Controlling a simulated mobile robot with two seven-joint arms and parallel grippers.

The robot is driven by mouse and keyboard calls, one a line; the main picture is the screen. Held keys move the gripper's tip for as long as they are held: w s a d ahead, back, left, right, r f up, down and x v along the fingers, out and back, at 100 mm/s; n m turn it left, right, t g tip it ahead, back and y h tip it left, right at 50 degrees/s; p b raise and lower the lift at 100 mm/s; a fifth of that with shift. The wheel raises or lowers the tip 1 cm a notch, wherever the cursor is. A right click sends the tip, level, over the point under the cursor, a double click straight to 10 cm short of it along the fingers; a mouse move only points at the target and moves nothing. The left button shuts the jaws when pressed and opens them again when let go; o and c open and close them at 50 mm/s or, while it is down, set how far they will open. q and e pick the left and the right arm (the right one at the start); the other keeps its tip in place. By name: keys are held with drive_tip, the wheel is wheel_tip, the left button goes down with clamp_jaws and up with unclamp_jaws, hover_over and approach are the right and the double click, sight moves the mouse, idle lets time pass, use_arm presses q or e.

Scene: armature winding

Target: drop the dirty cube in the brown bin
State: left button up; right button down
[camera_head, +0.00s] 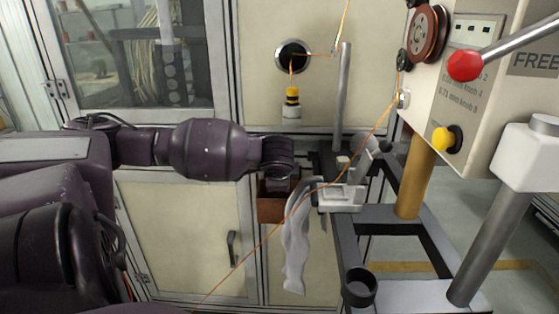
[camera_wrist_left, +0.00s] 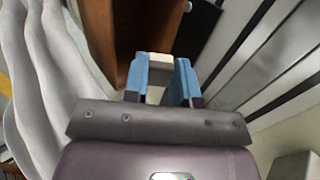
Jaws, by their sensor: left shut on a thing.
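The brown bin (camera_head: 272,208) stands against the pale cabinet, below the end of my left arm in the head view. In the left wrist view the brown bin (camera_wrist_left: 150,28) lies just beyond the fingertips. My left gripper (camera_wrist_left: 161,80) has blue fingers shut on a small pale cube (camera_wrist_left: 159,60). The cube shows between the fingers, in front of the bin's brown wall; its exact height over the bin is unclear. In the head view the wrist hides the fingers and cube. My right gripper is not in view.
A grey-white cloth (camera_head: 297,245) hangs right of the bin, beside a light clamp-like fixture (camera_head: 341,196). An orange wire (camera_head: 350,155) runs diagonally past them. A dark cup (camera_head: 359,287) sits on the grey frame. The winding machine (camera_head: 440,90) stands at right.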

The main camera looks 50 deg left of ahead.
use_arm(q)
drive_tip(key=o, duration=1)
drive_tip(key=shift+c, duration=0.2)
drive_tip(key=shift+s+d+r, duration=0.1)
drive_tip(key=shift+d+r, duration=0.05)
drive_tip(key=shift+r, duration=0.15)
drive_tip(key=p+v, duration=0.3)
drive_tip(key=v, duration=0.7)
